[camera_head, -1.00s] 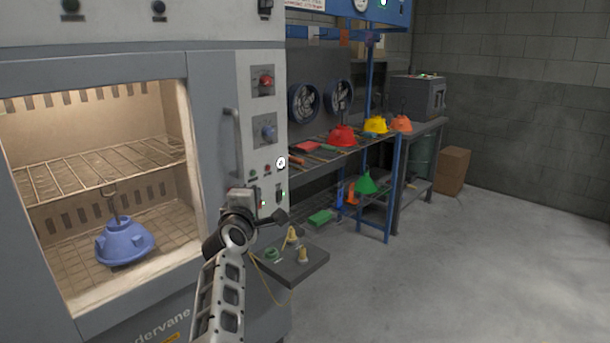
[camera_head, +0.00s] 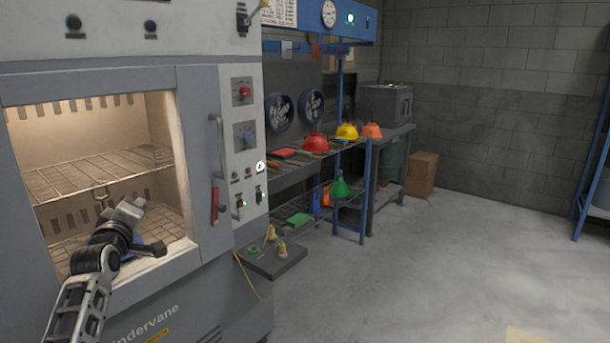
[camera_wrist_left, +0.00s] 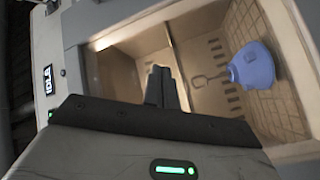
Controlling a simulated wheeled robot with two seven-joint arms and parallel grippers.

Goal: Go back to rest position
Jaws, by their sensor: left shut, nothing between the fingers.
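My left gripper (camera_head: 130,208) is shut and empty in front of the open, lit oven (camera_head: 187,150) in the head view. In the left wrist view its closed fingers (camera_wrist_left: 161,88) point toward the oven opening. A blue hood (camera_wrist_left: 252,66) with a wire hook on top is inside the oven, apart from the fingers. In the head view only a little blue of the hood (camera_head: 138,240) shows behind my gripper. My right gripper is out of view.
A small grey shelf (camera_head: 290,262) with yellow pegs juts out right of the oven. Beyond it, a rack holds red (camera_head: 316,142), yellow (camera_head: 346,131), orange (camera_head: 371,130) and green (camera_head: 341,187) hoods. A cardboard box (camera_head: 421,175) stands by the wall.

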